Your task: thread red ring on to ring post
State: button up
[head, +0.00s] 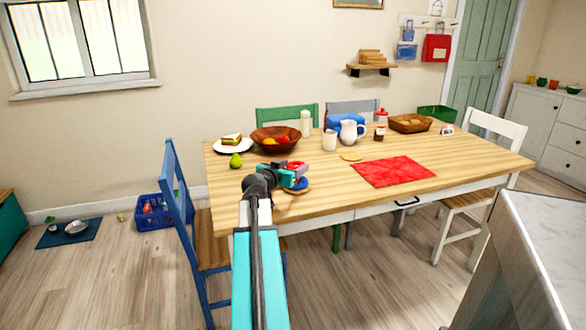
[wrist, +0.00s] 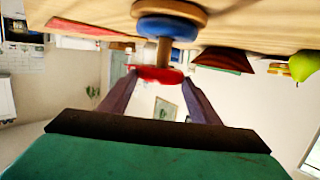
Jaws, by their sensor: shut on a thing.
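My gripper (head: 291,176) is over the near left edge of the table. In the wrist view, which shows the scene upside down, the gripper (wrist: 158,82) is shut on the red ring (wrist: 157,74). In the head view, the red ring (head: 298,165) is small, and the blue ring (head: 297,185) is partly hidden by my gripper.
A green pear (head: 236,160), a sandwich plate (head: 232,149) and a brown fruit bowl (head: 275,145) stand behind and left of my gripper. A red placemat (head: 393,171) lies to the right. A blue chair (head: 182,220) stands at the table's left end.

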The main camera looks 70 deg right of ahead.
dwell(0.8)
jog(key=o, duration=1.1)
jog(key=b+v, duration=0.4)
jog(key=v, duration=0.7)
jog(key=shift+a, duration=0.2)
jog(key=shift+a+b, duration=0.2)
jog(key=shift+b, duration=0.45)
jog(key=shift+w+a+r+b, duration=0.15)
jog(key=shift+a+b, duration=0.25)
jog(key=shift+b, duration=0.8)
jog(key=shift+a+b, duration=0.35)
jog(key=shift+b, duration=0.4)
